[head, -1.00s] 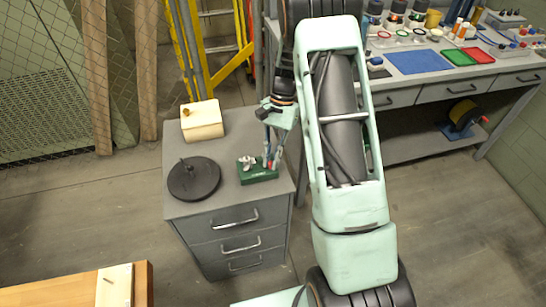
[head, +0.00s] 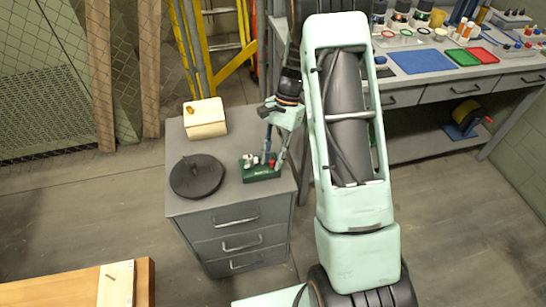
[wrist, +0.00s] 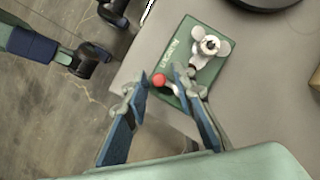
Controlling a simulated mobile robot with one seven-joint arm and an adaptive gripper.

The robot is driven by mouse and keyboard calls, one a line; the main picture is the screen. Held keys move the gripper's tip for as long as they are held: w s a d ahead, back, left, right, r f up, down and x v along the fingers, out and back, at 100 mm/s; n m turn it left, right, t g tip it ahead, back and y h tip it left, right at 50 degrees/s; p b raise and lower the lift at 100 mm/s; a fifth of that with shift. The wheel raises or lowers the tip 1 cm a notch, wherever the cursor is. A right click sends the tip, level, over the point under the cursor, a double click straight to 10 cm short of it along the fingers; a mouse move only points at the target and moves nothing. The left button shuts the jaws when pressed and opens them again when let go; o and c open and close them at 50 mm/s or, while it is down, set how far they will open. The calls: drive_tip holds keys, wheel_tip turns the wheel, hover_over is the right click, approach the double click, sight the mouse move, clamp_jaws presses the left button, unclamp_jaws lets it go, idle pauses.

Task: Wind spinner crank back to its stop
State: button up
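The spinner is a green base (head: 264,174) on top of the grey drawer cabinet. In the wrist view, the green base (wrist: 198,52) carries pale lettering. A pale three-lobed spinner (wrist: 209,45) sits on it. The crank has a red knob (wrist: 159,80) on a pale arm (wrist: 171,87) at the base's near edge. My gripper (wrist: 161,72) is open, with one blue-grey finger on each side of the knob. I cannot tell whether either finger touches it. In the head view, my gripper (head: 270,158) reaches down over the base and partly hides the crank.
A black disc (head: 197,178) with a small upright peg and a cream box (head: 204,119) stand left of the spinner on the grey cabinet (head: 230,197). A workbench (head: 440,84) with trays and bottles is at the back right. Floor is clear to the right.

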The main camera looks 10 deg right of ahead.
drive_tip(key=shift+r, duration=0.1)
drive_tip(key=v, duration=1.2)
drive_tip(key=shift+w+d, duration=0.1)
